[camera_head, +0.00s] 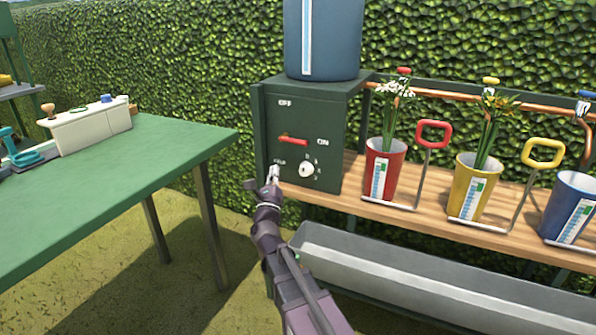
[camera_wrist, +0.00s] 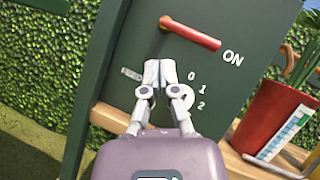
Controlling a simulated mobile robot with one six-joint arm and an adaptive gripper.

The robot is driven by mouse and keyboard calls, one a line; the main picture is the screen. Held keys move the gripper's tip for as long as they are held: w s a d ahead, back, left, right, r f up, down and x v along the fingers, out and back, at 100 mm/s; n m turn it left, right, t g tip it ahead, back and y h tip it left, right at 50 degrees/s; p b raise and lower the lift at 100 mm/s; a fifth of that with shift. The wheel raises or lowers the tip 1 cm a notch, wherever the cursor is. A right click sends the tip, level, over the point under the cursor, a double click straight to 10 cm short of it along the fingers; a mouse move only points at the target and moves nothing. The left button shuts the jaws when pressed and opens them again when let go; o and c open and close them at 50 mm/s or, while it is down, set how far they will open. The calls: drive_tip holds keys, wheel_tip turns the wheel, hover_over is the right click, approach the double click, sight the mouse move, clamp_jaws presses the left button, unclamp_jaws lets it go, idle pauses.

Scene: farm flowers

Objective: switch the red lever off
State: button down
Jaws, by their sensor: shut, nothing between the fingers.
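The red lever (camera_head: 293,140) is on the front of a dark green control box (camera_head: 330,120). It lies nearly level and points right, toward the ON label; an OFF label is above it. In the wrist view the red lever (camera_wrist: 192,34) runs from a pivot at its left end toward ON. My gripper (camera_head: 274,172) is shut and empty, in front of the box's lower left part. In the wrist view my gripper's fingertips (camera_wrist: 160,66) are together below the lever's pivot end, with a visible gap to it. The fingers partly hide the white dial.
A white dial (camera_head: 306,170) with numbers is below the lever. A blue tank (camera_head: 323,40) stands on the box. Red (camera_head: 384,170), yellow (camera_head: 474,187) and blue (camera_head: 572,208) pots stand on the wooden shelf to the right. A green table (camera_head: 130,180) is at left.

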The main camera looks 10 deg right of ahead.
sight(295, 140)
wheel_tip(295, 140, down, 7)
drive_tip(key=s+d+m+g+h+b, duration=0.2)
drive_tip(key=m+h+b, duration=0.4)
drive_tip(key=m+h, duration=0.2)
drive_tip(key=shift+s+d+r+m+g+b, duration=0.2)
drive_tip(key=shift+m+g+b, duration=0.15)
drive_tip(key=shift+m, duration=0.55)
drive_tip(key=shift+r, duration=0.15)
drive_tip(key=shift+s+a+r+p+x, duration=0.2)
drive_tip(key=shift+r+p+x, duration=0.2)
drive_tip(key=shift+p+x, duration=1.45)
drive_tip(key=shift+s+a+r+p+x, duration=0.2)
drive_tip(key=shift+r+p+x, duration=0.2)
drive_tip(key=shift+p+x, duration=1.45)
drive_tip(key=shift+s+a+r+p+x, duration=0.15)
drive_tip(key=shift+r+p+x, duration=0.25)
drive_tip(key=shift+p+x, duration=1.45)
drive_tip(key=shift+w+d+r+b, duration=0.4)
drive_tip(key=shift+w+b, duration=0.05)
drive_tip(key=shift+b, duration=0.35)
drive_tip(key=shift+d, duration=0.25)
drive_tip(key=shift+a, duration=0.2)
drive_tip(key=shift+r, duration=0.1)
